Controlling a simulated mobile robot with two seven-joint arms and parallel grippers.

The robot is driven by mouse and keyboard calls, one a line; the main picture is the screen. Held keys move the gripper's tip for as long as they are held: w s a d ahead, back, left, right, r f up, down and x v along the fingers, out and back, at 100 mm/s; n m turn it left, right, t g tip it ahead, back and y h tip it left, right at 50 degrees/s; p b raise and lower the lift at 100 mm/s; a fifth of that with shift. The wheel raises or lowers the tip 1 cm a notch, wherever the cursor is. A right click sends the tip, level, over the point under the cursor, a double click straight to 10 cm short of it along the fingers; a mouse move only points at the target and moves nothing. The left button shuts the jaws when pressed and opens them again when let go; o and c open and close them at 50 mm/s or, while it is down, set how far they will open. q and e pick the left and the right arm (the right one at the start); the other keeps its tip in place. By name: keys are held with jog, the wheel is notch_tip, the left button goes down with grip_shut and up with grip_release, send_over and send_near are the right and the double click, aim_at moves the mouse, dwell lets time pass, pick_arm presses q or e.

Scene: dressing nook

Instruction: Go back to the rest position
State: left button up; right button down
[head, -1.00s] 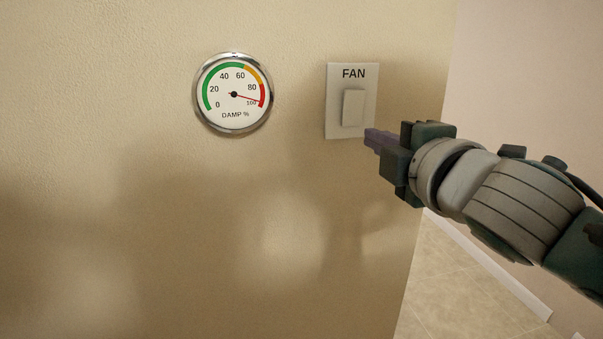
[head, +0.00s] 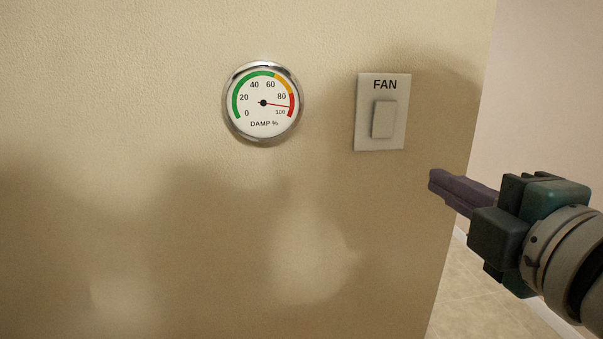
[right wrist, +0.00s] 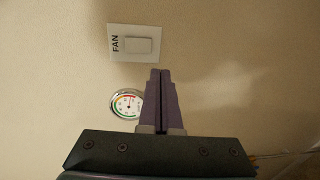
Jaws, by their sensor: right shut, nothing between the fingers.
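My right gripper (head: 434,182) is at the right of the head view, below and to the right of the white FAN switch plate (head: 364,140). Its purple fingers are together with nothing between them, and they stand apart from the switch. The plate carries a pale rocker (head: 384,119). In the right wrist view the shut fingers (right wrist: 160,72) point up, with the FAN switch (right wrist: 138,45) beyond their tips to the upper left. A round DAMP % gauge (head: 262,122) hangs left of the switch; its needle points into the red, between 80 and 100. My left gripper is in no view.
The beige wall (head: 150,220) fills most of the head view and ends at a corner to the right. Beyond the corner are a pale wall (head: 550,80) and a tiled floor (head: 465,300). The wall below the gauge is bare, with soft shadows.

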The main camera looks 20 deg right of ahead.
jog(key=s+a+m+g+y+p, duration=0.2)
jog(key=s+a+m+g+p, duration=0.2)
jog(key=s+m+g+p, duration=0.4)
jog(key=s+a+m+g+y+p, duration=0.2)
jog(key=s+a+m+g+p, duration=0.35)
jog(key=s+p, duration=0.35)
jog(key=w+p+v, duration=0.2)
jog(key=p+v, duration=0.9)
jog(key=w+r+p+v, duration=0.1)
jog(key=w+p+v, duration=0.2)
jog(key=p+v, duration=0.8)
jog(key=w+r+p+v, duration=0.1)
jog(key=w+p+v, duration=0.2)
jog(key=p+v, duration=0.8)
jog(key=shift+r, duration=0.35)
jog(key=shift+s+d+t, duration=0.1)
jog(key=shift+s+t, duration=0.05)
jog(key=shift+t, duration=0.1)
